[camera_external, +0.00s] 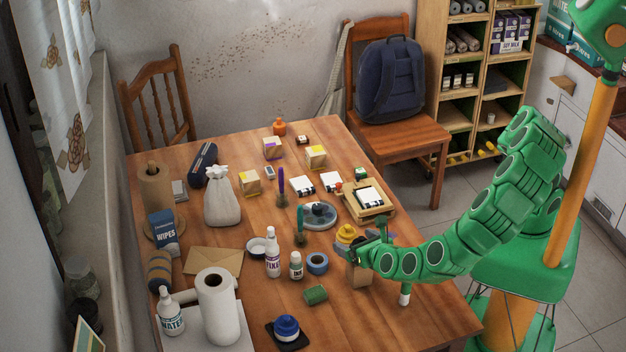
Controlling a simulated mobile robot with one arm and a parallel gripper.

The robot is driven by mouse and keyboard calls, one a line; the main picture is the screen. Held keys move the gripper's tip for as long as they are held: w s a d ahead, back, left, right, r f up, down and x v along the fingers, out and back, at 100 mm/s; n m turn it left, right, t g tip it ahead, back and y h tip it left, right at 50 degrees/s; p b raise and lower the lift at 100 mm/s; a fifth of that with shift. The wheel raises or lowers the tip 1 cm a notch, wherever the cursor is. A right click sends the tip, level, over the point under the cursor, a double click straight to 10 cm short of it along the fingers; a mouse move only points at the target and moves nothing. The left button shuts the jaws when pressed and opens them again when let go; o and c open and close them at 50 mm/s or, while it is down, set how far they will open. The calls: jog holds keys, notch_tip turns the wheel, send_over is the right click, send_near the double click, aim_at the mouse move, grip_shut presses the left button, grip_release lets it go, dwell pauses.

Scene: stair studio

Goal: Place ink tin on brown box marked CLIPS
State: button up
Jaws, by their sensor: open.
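My gripper (360,249), at the end of my green arm, is low over the near right part of the table. It is open; its fingers are small and partly hidden by the wrist. A plain brown box (359,275) stands right below it, partly covered; I cannot tell whether they touch. A yellow domed container (346,233) is just behind the gripper. Other small brown boxes with coloured labels stand farther back: one purple-marked (273,148), two yellow-marked (317,157) (250,182). No CLIPS lettering is readable, and I cannot tell which container is the ink tin.
A white-labelled small bottle (296,266), blue tape roll (317,263) and green block (316,294) lie left of the gripper. A blue domed container (287,327) sits on a black pad. A paper-towel roll (218,306) stands front left. The table's near right corner is mostly clear.

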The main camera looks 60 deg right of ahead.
jog(key=v, duration=1.2)
jog(key=shift+o, duration=0.5)
